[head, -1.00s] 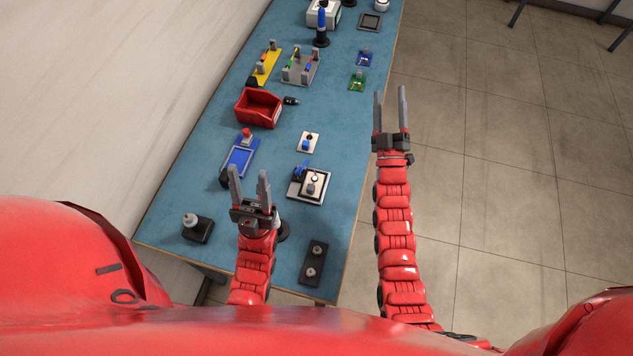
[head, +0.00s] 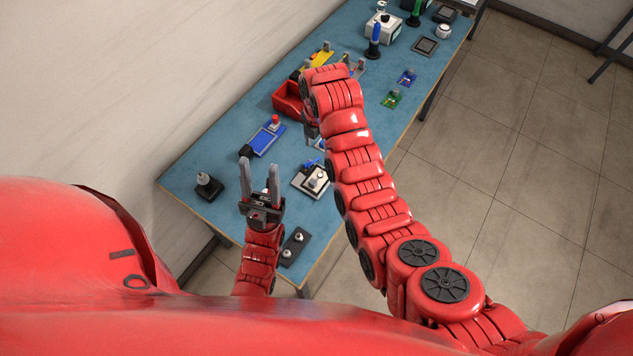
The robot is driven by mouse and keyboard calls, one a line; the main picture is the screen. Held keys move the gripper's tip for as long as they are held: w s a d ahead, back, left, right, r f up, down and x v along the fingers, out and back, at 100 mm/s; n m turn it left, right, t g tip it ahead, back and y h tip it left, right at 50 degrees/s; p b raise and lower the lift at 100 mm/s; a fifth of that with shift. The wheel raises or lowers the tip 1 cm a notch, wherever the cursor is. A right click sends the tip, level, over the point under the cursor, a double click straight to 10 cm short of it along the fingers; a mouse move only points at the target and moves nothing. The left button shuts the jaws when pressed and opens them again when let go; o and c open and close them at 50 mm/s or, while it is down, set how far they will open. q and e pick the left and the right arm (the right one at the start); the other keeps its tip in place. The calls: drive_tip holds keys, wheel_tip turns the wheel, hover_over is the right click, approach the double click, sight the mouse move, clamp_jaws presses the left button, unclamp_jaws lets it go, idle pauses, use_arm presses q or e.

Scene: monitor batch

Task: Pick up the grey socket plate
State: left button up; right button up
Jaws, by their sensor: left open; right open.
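The grey socket plate (head: 357,70) lies toward the far part of the blue bench, beside a yellow plate (head: 318,60). My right arm's bent wrist covers most of it, so only its far right part shows. My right gripper (head: 312,132) points down over the bench, nearer to me than the plate and in front of the red bin. Its fingers are largely hidden by my own arm; it is open. My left gripper (head: 260,178) is open and empty above the near part of the bench, far from the plate.
Near my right gripper are a red bin (head: 287,100), a blue device (head: 265,139) and a white-topped device (head: 312,181). A black two-knob block (head: 294,247) lies near the front edge. Green (head: 392,98) and blue (head: 407,77) boards lie right of the plate.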

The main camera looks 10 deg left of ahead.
drive_tip(key=b, duration=1)
hover_over(313, 180)
drive_tip(key=d, duration=0.1)
wheel_tip(313, 180, down, 10)
drive_tip(key=shift+w+f+g+p, duration=0.2)
drive_tip(key=shift+f+g+p, duration=0.1)
drive_tip(key=shift+f+p, duration=0.35)
drive_tip(key=shift+f, duration=0.25)
drive_tip(key=shift+s+a+f+p, duration=0.1)
drive_tip(key=shift+s+f+p, duration=0.05)
drive_tip(key=shift+f+p, duration=0.4)
drive_tip(key=f, duration=0.1)
drive_tip(key=f+p, duration=0.1)
drive_tip(key=shift+s+a+f, duration=0.1)
drive_tip(key=shift+a+f, duration=0.3)
drive_tip(key=shift+f, duration=0.75)
clamp_jaws()
